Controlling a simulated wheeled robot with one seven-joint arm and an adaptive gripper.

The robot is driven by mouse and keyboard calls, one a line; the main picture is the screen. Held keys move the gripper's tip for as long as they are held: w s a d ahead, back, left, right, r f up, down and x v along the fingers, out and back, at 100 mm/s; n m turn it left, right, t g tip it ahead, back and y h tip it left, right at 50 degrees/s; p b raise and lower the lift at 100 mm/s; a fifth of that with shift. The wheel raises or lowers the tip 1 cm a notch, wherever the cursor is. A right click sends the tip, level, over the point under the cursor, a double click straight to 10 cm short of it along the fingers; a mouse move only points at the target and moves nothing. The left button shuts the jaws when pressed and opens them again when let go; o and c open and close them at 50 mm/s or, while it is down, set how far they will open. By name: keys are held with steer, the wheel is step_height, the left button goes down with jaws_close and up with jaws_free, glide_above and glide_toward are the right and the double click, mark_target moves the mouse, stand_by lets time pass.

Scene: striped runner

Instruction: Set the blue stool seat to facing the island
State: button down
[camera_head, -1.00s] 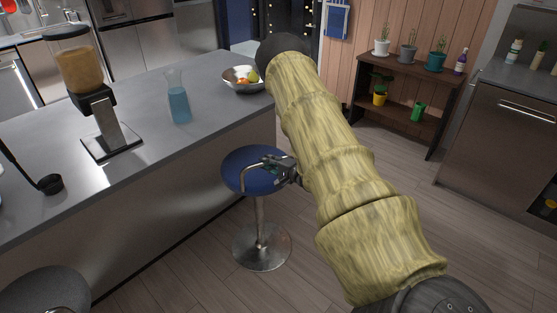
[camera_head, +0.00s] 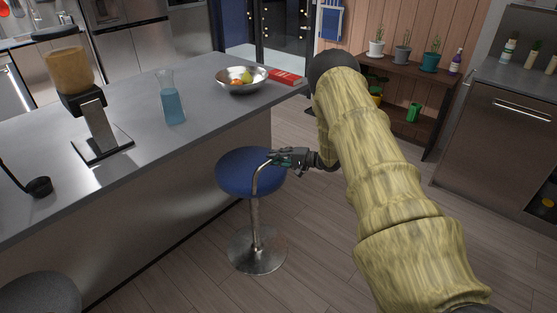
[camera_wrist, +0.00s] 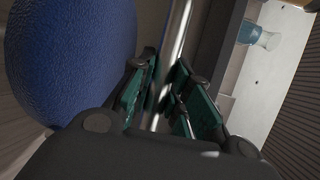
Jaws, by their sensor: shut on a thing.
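The blue stool seat (camera_head: 238,174) is round and stands on a chrome post with a round base (camera_head: 257,249), beside the long side of the grey-topped island (camera_head: 142,88). A curved metal bar (camera_head: 256,182) rises at the near right side of the seat. My gripper (camera_head: 283,159) is at the right of the seat, shut on the bar's upper end. In the wrist view the blue seat (camera_wrist: 68,55) fills the left, and the bar (camera_wrist: 177,40) runs between the green-padded fingers (camera_wrist: 168,100).
The island holds a dispenser (camera_head: 82,95), a carafe of blue liquid (camera_head: 171,102), a fruit bowl (camera_head: 241,84) and a red book (camera_head: 287,78). A dark stool (camera_head: 40,294) is at lower left. A plant shelf (camera_head: 392,92) stands behind my arm. Floor right of the stool is clear.

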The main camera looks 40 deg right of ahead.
steer(key=shift+a, duration=0.1)
steer(key=c, duration=1.3)
jaws_free()
steer(key=shift+w, duration=0.1)
steer(key=v, duration=1.2)
